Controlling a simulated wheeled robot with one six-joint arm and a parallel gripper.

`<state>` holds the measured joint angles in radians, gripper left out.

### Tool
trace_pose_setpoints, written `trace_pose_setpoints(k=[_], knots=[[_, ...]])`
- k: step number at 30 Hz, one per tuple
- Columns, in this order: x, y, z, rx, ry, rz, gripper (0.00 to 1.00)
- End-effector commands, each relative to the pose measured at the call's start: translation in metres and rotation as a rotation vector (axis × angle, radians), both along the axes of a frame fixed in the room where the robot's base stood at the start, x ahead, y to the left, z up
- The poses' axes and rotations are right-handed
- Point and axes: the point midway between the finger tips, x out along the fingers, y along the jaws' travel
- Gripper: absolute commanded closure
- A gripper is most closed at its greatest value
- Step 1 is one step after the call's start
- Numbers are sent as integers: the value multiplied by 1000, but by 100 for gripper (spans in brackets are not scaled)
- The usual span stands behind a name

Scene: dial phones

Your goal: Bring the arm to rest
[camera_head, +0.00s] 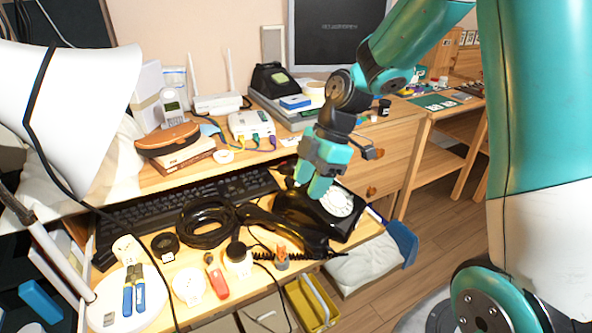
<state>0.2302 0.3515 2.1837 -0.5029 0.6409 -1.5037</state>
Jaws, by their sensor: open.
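My teal and black arm (399,47) reaches in from the upper right over the desk. My gripper (313,188) points down above the black dial phone (300,213), at the left edge of its white dial (337,201). The fingers are open with nothing seen between them. I cannot tell whether a fingertip touches the phone. The black handset (272,228) lies off the phone on the desk, to its left, with a coiled cord near it.
A keyboard (160,212), a black cable coil (207,222), a red-handled tool (216,277) and a white round base (125,312) crowd the desk. A white router (217,103) and a white box with cables (251,124) stand behind. Wooden floor (438,222) shows at right.

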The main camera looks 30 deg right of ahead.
Motion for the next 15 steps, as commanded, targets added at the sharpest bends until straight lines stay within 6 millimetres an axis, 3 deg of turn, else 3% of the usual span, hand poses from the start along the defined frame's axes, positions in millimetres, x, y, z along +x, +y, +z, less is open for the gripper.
trace_pose_setpoints(k=[8,11,15], knots=[[-4,7,5,-3,10,-22,54],[-19,27,21,-12,44,-102,54],[-62,68,53,-29,131,-311,54]])
